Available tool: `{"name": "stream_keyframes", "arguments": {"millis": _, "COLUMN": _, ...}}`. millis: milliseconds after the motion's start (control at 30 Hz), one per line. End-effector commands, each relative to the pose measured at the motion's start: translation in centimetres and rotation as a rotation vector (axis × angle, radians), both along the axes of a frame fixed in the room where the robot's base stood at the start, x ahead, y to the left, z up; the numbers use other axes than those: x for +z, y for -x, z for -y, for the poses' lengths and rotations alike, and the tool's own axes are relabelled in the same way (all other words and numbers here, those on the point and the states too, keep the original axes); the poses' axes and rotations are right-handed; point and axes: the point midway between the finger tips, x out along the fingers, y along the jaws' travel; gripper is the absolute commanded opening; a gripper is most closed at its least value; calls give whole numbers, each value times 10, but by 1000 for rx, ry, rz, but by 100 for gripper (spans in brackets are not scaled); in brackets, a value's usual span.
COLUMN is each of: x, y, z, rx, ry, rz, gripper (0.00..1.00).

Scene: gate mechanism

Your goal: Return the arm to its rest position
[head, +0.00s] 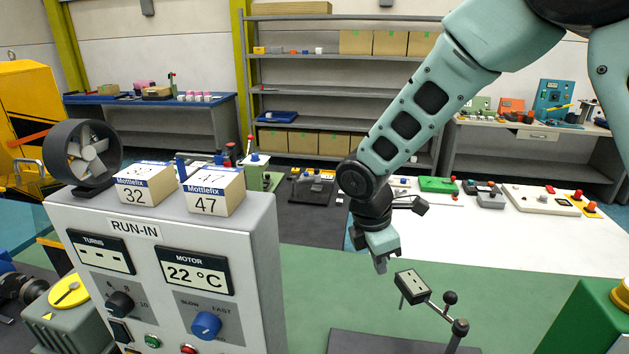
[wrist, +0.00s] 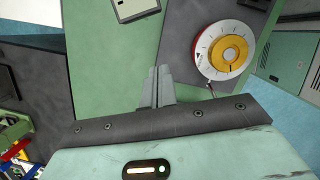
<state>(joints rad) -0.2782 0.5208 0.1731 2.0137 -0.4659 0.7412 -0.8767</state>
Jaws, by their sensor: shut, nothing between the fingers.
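My gripper (head: 381,265) hangs at the end of my teal arm in the middle of the head view, fingers pointing down. Its fingers are together and hold nothing. The wrist view shows the shut fingers (wrist: 157,88) above a green surface and a dark grey plate. The gripper is above and to the left of a small grey plate on a stand (head: 412,286) with a black ball-ended lever. It looks apart from it.
A grey RUN-IN box (head: 255,250) stands at the left, with two Mottlefix boxes (head: 216,192) and a fan (head: 84,155) on top. A green block (head: 585,320) is at the lower right. A white-and-yellow dial (wrist: 226,56) shows in the wrist view. Shelves (head: 345,80) stand behind.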

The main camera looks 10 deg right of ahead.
Motion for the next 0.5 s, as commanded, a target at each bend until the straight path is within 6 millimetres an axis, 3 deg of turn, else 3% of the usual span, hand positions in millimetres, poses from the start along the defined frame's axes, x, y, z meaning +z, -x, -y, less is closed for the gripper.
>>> {"name": "stream_keyframes", "arguments": {"millis": 167, "x": 11, "y": 64, "z": -30, "rx": -235, "ry": -100, "rz": 36, "gripper": 0}}
{"name": "stream_keyframes", "arguments": {"millis": 300, "x": 16, "y": 136, "z": -48, "rx": -514, "ry": -186, "rz": 53, "gripper": 0}}
{"name": "stream_keyframes", "arguments": {"millis": 500, "x": 12, "y": 214, "z": -51, "rx": -845, "ry": -254, "rz": 60, "gripper": 0}}
